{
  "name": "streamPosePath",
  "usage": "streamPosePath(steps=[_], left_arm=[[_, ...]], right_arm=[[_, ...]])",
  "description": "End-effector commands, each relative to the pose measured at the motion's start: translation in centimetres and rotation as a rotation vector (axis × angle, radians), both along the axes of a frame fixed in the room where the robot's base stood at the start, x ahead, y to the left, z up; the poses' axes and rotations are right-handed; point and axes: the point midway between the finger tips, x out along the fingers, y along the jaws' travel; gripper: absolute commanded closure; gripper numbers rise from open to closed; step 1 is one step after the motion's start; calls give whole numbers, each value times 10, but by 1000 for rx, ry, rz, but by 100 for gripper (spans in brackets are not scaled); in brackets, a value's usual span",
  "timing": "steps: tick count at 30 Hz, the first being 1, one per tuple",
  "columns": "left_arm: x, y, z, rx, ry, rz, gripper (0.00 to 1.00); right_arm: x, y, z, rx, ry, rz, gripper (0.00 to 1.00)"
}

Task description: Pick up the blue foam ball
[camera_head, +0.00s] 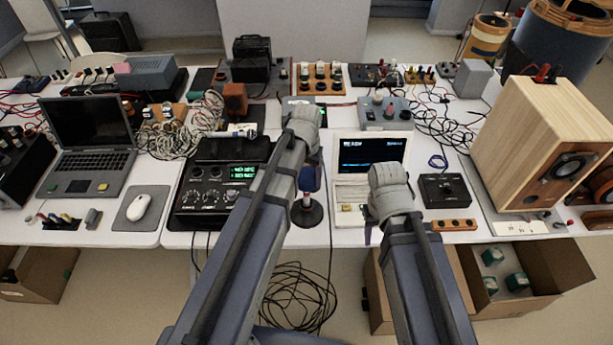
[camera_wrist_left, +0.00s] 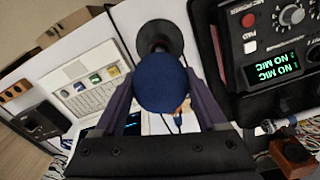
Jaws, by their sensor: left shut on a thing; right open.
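The blue foam ball (camera_head: 308,179) is above a small stand with a round black base (camera_head: 308,216) near the table's front edge. My left gripper (camera_head: 309,174) reaches down over it and is shut on the ball. In the left wrist view the ball (camera_wrist_left: 161,80) sits between the two purple fingers (camera_wrist_left: 160,100), with the black base (camera_wrist_left: 160,36) behind it. Whether the ball touches the stand I cannot tell. My right gripper (camera_head: 370,234) is open and empty over the front edge, in front of the white computer (camera_head: 352,190); its fingers are mostly hidden.
A black device with a green display (camera_head: 212,190) stands left of the stand. A black knob box (camera_head: 444,190) and a wooden speaker (camera_head: 535,140) are at the right. A laptop (camera_head: 88,135) and mouse (camera_head: 139,206) are at the left. Cables and open boxes lie below.

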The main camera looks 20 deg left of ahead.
Motion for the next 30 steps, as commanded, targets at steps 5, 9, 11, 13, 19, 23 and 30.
streamPosePath(steps=[5, 9, 11, 13, 19, 23, 30], left_arm=[[0, 0, 0, 0, 0, 0, 78], [0, 0, 2, 0, 0, 0, 78], [0, 0, 4, 0, 0, 0, 78], [0, 0, 8, 0, 0, 0, 78], [0, 0, 29, 0, 0, 0, 78], [0, 0, 48, 0, 0, 0, 78], [0, 0, 85, 0, 0, 0, 78]], right_arm=[[0, 0, 0, 0, 0, 0, 50], [0, 0, 2, 0, 0, 0, 50], [0, 0, 4, 0, 0, 0, 50], [0, 0, 8, 0, 0, 0, 50], [0, 0, 29, 0, 0, 0, 50], [0, 0, 48, 0, 0, 0, 50], [0, 0, 85, 0, 0, 2, 50]])
